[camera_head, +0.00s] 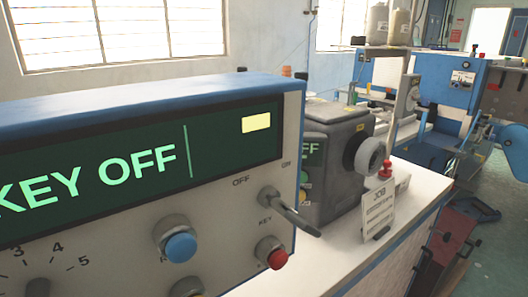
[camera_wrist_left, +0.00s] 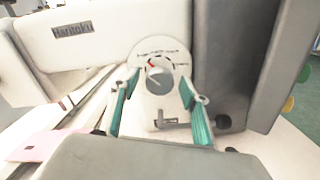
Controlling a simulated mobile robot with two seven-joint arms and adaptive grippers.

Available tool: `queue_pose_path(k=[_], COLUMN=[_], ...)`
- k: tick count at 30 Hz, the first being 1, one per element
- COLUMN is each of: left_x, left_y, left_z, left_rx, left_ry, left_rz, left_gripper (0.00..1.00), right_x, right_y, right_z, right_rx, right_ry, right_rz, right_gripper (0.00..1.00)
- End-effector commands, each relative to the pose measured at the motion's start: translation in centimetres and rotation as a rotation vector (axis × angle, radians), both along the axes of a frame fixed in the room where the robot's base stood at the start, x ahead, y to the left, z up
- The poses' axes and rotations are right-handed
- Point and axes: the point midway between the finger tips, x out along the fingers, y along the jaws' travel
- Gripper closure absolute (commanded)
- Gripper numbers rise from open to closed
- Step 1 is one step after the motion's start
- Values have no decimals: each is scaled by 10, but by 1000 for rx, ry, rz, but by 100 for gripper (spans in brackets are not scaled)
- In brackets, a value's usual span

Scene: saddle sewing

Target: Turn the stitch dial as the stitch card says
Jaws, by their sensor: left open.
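The stitch dial (camera_wrist_left: 160,76) is a grey knob with a red mark on a round white plate on the sewing machine's pale body, in the left wrist view. My left gripper (camera_wrist_left: 159,88) is open there. Its teal fingers stand on either side of the knob, and no grip on it shows. A white card headed JOB (camera_head: 378,208) stands on the table in the head view; its smaller lines are too small to read. I cannot tell whether it is the stitch card. My right gripper is in neither view.
A control box (camera_head: 150,95) fills the head view's left; its display reads KEY OFF. It carries a key switch (camera_head: 270,198), a blue knob (camera_head: 180,246) and a red button (camera_head: 271,253). The grey machine head (camera_head: 335,150) with handwheel stands behind. A pink sheet (camera_wrist_left: 38,146) lies below the machine.

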Motion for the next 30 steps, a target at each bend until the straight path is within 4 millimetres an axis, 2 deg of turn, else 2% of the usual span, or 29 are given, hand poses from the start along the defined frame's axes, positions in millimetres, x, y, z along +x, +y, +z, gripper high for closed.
queue_pose_path(k=[3,12,14,17,30], left_x=[5,7,7,7,7], left_y=[-7,-9,-9,-9,-9], left_z=[0,1,1,1,1], left_rx=[-1,0,0,0,34], left_ry=[1,-1,0,0,-47], left_rz=[0,1,1,1,1], left_gripper=[55,55,68,94,94], right_x=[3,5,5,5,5], right_y=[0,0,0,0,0], right_z=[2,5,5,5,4], right_rx=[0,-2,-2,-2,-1], right_ry=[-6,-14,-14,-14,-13], right_rz=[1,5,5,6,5], right_gripper=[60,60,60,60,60])
